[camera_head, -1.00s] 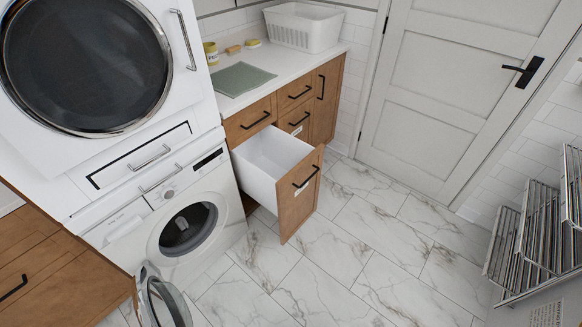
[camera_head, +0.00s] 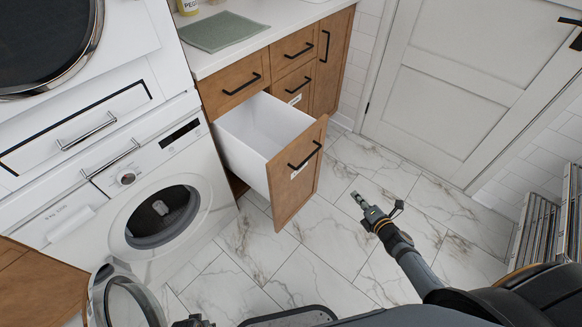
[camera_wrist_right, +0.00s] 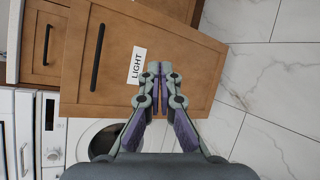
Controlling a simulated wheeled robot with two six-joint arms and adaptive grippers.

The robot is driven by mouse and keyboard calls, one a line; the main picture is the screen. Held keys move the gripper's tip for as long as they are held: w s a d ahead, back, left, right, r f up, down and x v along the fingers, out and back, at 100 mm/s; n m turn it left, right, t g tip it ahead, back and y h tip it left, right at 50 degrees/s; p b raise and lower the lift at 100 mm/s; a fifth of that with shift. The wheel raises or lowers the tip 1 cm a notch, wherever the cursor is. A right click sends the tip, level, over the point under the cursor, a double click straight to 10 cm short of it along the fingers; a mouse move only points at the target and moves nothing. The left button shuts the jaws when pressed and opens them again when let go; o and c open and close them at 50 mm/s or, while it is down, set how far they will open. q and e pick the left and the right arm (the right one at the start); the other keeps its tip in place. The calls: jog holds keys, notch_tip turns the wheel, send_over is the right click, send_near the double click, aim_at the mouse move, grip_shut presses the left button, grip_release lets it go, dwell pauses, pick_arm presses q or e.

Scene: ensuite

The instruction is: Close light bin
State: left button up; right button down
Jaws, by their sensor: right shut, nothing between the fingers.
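The light bin (camera_head: 298,172) is a pull-out drawer with a wooden front, a black bar handle and a white inner box (camera_head: 262,128). It stands pulled out from the cabinet, and its visible inside looks empty. In the right wrist view its front (camera_wrist_right: 205,65) bears a white label reading LIGHT (camera_wrist_right: 137,64) beside the handle (camera_wrist_right: 98,57). My right gripper (camera_head: 358,197) is shut and empty, to the right of the drawer front and apart from it. In the wrist view its fingers (camera_wrist_right: 160,72) point toward the front. A dark part at the head view's bottom edge may be my left gripper (camera_head: 193,321).
A washer (camera_head: 165,205) with its round door (camera_head: 125,302) swung open stands left of the drawer. A counter with a green mat (camera_head: 222,32) lies above. A white door (camera_head: 450,80) and a rack (camera_head: 545,225) are at right. Marble floor is clear around the drawer.

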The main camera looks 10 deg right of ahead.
jog(key=w+a+r+n+t+y+b, duration=0.1)
jog(key=w+a+r+n+y+b, duration=0.25)
jog(key=n, duration=0.45)
jog(key=n+y+b, duration=0.1)
jog(key=n+y, duration=0.4)
jog(key=n, duration=0.6)
send_near(287, 152)
pick_arm(q)
jog(key=w+f, duration=0.3)
jog(key=shift+d+f+p, duration=0.15)
jog(key=shift+f+p, duration=0.15)
jog(key=shift+p, duration=0.05)
pick_arm(e)
jog(key=shift+g, duration=0.4)
jog(key=x, duration=0.7)
jog(key=shift+w+d+r, duration=0.1)
jog(key=shift+d+r, duration=0.1)
jog(key=shift+d, duration=0.05)
